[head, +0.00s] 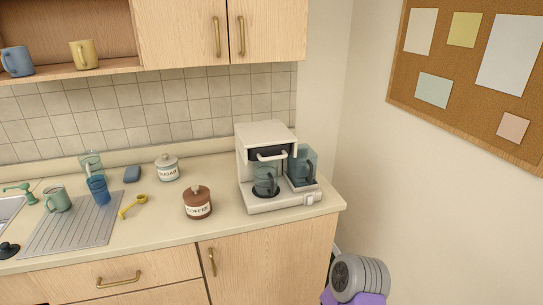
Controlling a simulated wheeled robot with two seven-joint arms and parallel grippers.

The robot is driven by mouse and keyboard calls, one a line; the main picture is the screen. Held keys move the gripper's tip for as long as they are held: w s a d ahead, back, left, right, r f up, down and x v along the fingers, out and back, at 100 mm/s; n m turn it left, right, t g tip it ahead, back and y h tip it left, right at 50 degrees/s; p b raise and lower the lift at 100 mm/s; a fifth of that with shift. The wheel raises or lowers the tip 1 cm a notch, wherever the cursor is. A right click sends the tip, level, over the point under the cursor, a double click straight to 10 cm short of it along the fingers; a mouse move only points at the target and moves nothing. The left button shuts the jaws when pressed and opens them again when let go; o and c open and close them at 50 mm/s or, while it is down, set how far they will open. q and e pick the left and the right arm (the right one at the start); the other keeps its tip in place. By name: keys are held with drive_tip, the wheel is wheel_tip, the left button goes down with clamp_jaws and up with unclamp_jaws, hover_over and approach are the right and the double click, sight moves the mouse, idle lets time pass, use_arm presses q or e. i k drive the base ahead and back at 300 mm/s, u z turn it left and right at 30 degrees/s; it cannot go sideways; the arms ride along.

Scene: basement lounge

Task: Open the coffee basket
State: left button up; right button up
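The cream coffee maker (266,133) stands upright near the right end of the counter. Its coffee basket (270,156) shows as a pale front handle under the top housing, with a dark gap above it. I cannot tell whether the basket sits fully in or slightly out. A glass carafe (265,180) stands on the plate just below the basket. A bluish clear tank (302,164) with a dark handle is at the machine's right side. Neither of my grippers is in view.
A brown COFFEE jar (198,206) stands left of the machine, with a SUGAR jar (167,170) and yellow scoop (131,207) farther left. Cupboards (222,30) hang above. A grey ribbed object (358,279) is beyond the counter's right end. Counter in front of the machine is narrow.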

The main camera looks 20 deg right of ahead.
sight(277, 152)
drive_tip(key=k, duration=0.65)
drive_tip(key=z, duration=0.5)
drive_tip(key=i, duration=1.4)
drive_tip(key=u, duration=0.4)
